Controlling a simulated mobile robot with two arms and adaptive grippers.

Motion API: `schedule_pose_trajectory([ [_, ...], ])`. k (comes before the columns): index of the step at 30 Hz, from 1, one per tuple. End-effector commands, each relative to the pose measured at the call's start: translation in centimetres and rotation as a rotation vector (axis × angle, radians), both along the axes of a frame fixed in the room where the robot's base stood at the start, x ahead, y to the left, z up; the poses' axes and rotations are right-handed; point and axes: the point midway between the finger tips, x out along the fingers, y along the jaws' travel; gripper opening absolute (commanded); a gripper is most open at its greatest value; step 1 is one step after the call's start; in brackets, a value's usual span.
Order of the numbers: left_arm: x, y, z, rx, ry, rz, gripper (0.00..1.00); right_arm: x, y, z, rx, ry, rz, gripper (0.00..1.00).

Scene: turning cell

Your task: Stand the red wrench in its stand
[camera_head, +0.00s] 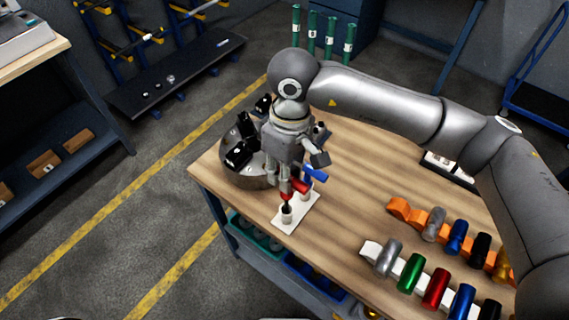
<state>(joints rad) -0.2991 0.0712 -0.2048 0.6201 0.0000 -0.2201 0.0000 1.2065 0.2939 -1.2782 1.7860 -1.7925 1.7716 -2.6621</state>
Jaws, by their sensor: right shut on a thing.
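The red wrench (299,187) has a red cross handle and a thin dark shaft pointing down. My right gripper (285,187) is shut on it, at the near left corner of the wooden table. The stand is a white plate (284,225) with two short white sockets. The wrench's shaft meets the top of the front socket (287,215); I cannot tell how deep it sits. A blue wrench (315,174) with a similar handle stands just behind, at the rear socket. My fingers partly hide the red handle. My left gripper is out of view.
A round metal turret with black tool holders (237,153) stands close left of my right gripper. Two racks with coloured cylinders, one white (371,249) and one orange (399,208), lie at the right. The table middle is clear. Green posts (330,38) rise behind.

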Motion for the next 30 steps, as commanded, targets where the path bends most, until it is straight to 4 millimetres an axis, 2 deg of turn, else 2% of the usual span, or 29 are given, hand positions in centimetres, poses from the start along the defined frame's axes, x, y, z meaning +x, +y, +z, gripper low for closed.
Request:
schedule_pose_trajectory([
  [8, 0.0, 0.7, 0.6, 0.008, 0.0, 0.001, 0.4, 0.0, 0.0, -1.9, 0.001, 0.002, 0.0, 0.0],
  [15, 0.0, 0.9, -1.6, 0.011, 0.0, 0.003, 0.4, 0.1, 0.0, -3.3, 0.001, -0.002, 0.001, 0.0],
  [30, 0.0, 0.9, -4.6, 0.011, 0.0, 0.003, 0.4, 0.0, 0.0, -5.2, 0.0, -0.001, 0.0, 0.0],
])
